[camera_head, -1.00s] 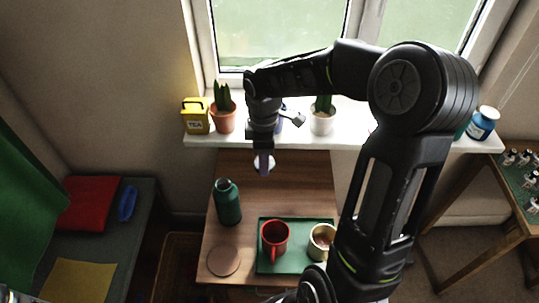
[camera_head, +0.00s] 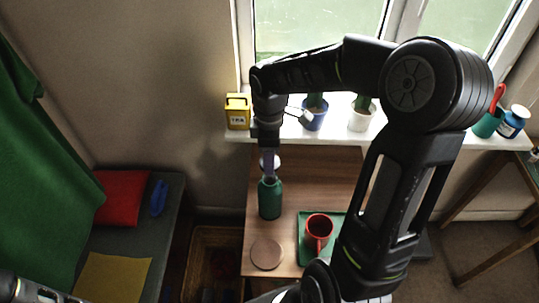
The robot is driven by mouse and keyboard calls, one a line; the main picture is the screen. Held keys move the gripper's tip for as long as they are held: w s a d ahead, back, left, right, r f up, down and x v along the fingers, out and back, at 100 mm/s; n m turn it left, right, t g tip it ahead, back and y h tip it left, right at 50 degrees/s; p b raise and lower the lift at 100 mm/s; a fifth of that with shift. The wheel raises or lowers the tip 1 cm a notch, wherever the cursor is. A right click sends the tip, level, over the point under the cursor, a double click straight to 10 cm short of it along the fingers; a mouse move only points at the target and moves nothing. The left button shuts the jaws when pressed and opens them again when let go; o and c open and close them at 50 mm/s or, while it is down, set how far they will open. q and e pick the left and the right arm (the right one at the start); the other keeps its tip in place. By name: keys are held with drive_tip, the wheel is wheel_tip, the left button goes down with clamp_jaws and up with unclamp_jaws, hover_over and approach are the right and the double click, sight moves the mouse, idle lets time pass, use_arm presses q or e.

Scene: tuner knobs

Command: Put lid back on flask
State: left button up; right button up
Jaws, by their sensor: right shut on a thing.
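The dark green flask (camera_head: 270,199) stands upright on the wooden table, near its left side. My right gripper (camera_head: 270,170) is above the flask's mouth, pointing down. It is shut on a pale round piece, which looks like the lid (camera_head: 276,161); the fingers hide most of it. The lid appears above the flask and roughly in line with it. The gripper covers the flask's top, so I cannot tell whether they touch. Part of my left arm shows at the bottom left corner, but its gripper is out of view.
A brown round coaster (camera_head: 266,254) lies in front of the flask. A red mug (camera_head: 318,229) stands on a green tray (camera_head: 305,258) to the right. A yellow tea tin (camera_head: 238,112) and potted plants line the windowsill behind. My right arm hides the table's right side.

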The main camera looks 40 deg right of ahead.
wheel_tip(320, 180, down, 4)
drive_tip(key=b, duration=0.3)
wheel_tip(320, 180, down, 2)
drive_tip(key=shift+f+b, duration=0.1)
drive_tip(key=shift+b, duration=0.65)
idle(0.7)
idle(0.7)
idle(0.7)
drive_tip(key=o, duration=1.4)
